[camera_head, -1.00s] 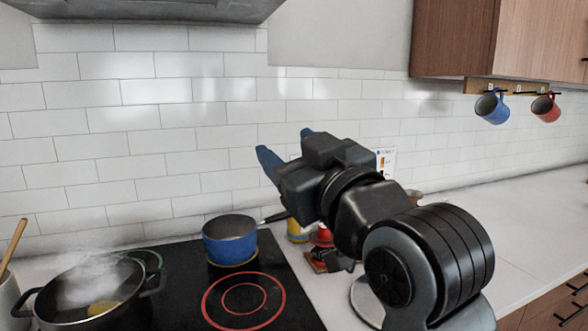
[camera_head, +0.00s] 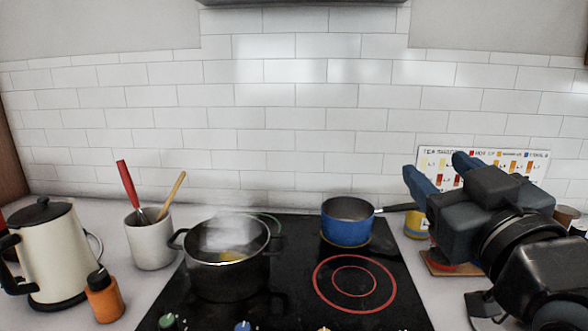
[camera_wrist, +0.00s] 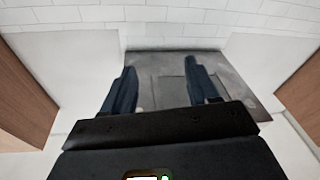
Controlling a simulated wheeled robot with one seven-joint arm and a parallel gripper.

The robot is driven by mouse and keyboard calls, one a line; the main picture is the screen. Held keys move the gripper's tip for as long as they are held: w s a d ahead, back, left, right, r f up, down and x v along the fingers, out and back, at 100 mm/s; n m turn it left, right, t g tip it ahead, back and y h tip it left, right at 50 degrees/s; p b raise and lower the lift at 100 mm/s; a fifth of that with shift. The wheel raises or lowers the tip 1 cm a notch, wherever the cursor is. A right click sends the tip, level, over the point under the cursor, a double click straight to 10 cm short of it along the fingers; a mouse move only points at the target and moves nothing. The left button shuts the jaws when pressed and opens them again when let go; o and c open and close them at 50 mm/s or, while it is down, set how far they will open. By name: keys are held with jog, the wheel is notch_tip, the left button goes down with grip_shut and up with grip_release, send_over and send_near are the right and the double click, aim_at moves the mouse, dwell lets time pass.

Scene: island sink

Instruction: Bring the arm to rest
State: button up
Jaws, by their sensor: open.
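My gripper (camera_head: 436,172) is at the right of the head view, raised above the counter, its two blue fingers pointing up and to the left. In the wrist view my gripper (camera_wrist: 164,88) shows both fingers spread apart with nothing between them. Behind the fingers in the wrist view are the grey range hood (camera_wrist: 160,60) and white wall tiles. My forearm runs off the right edge of the head view. My gripper touches nothing that I can see.
A black cooktop (camera_head: 290,300) holds a steaming black pot (camera_head: 228,275) and a blue saucepan (camera_head: 347,230), its handle reaching toward my gripper. A kettle (camera_head: 48,250), an orange bottle (camera_head: 103,297) and a utensil crock (camera_head: 150,243) stand left. A chart (camera_head: 432,157) stands behind my gripper.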

jog(key=s+f+g, duration=0.1)
jog(key=s+f, duration=0.6)
jog(key=f, duration=0.3)
jog(key=s+f+g, duration=0.1)
jog(key=s+f, duration=0.6)
jog(key=f, duration=0.4)
jog(key=s+f+m+g, duration=0.1)
jog(key=s+f, duration=0.2)
jog(key=s, duration=0.8)
jog(key=s+f+m+g, duration=0.1)
jog(key=s+f, duration=0.2)
jog(key=s, duration=0.8)
jog(key=shift+s+d+m+g, duration=0.25)
jog(key=shift+s+m+g, duration=0.1)
jog(key=shift+m+g, duration=0.05)
jog(key=shift+o, duration=0.3)
jog(key=shift+f, duration=0.1)
